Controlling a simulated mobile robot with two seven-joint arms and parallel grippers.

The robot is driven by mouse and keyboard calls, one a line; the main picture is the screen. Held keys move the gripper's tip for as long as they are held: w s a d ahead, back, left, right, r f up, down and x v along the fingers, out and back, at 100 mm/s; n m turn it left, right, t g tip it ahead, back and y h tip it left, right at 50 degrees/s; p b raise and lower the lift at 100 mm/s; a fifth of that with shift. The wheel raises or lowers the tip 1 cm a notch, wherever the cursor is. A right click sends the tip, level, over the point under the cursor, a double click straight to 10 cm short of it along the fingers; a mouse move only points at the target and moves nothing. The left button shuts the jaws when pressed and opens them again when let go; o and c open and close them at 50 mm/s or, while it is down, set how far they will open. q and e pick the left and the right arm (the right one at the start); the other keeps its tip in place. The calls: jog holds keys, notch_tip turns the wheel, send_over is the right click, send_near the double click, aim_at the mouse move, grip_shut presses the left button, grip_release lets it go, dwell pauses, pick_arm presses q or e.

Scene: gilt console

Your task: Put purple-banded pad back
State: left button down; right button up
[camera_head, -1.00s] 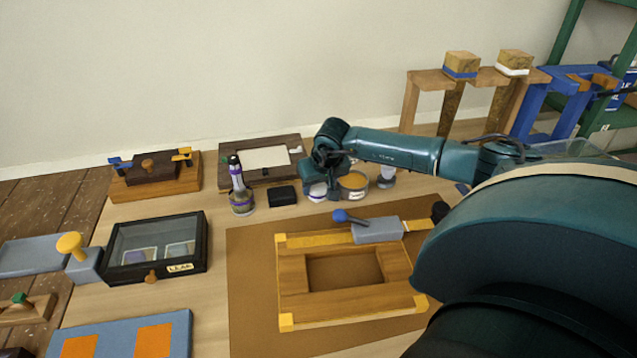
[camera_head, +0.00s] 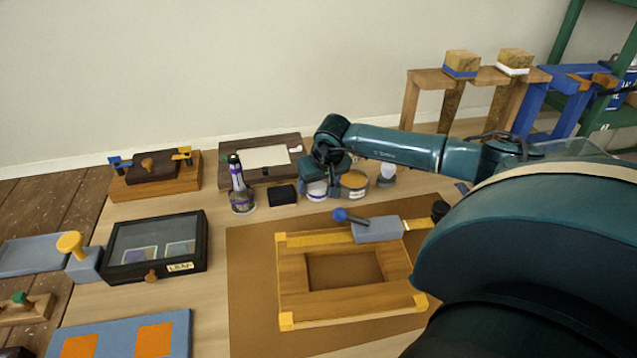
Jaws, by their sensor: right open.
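A slim upright tool with a purple band and a dark top, seemingly the purple-banded pad (camera_head: 236,172), stands in or on a small round pot (camera_head: 243,203) that also has a purple band. I cannot tell whether it sits inside the pot or on top. My right gripper (camera_head: 318,177) is open, to the right of the pad and apart from it, over or just behind a white pot with a purplish band (camera_head: 317,192). Its fingers are small and partly hidden. My left gripper is out of view.
A black block (camera_head: 282,195) lies between the pad and my gripper. An amber pot (camera_head: 353,188) stands to the right. A wooden frame (camera_head: 290,270) on a brown mat (camera_head: 250,300) bears a grey blue-knobbed block (camera_head: 378,230). A glass-lidded case (camera_head: 150,240) is front left.

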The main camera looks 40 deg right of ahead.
jog(key=b+v, duration=0.1)
jog(key=v, duration=1)
jog(key=shift+r, duration=0.2)
jog(key=shift+s, duration=0.1)
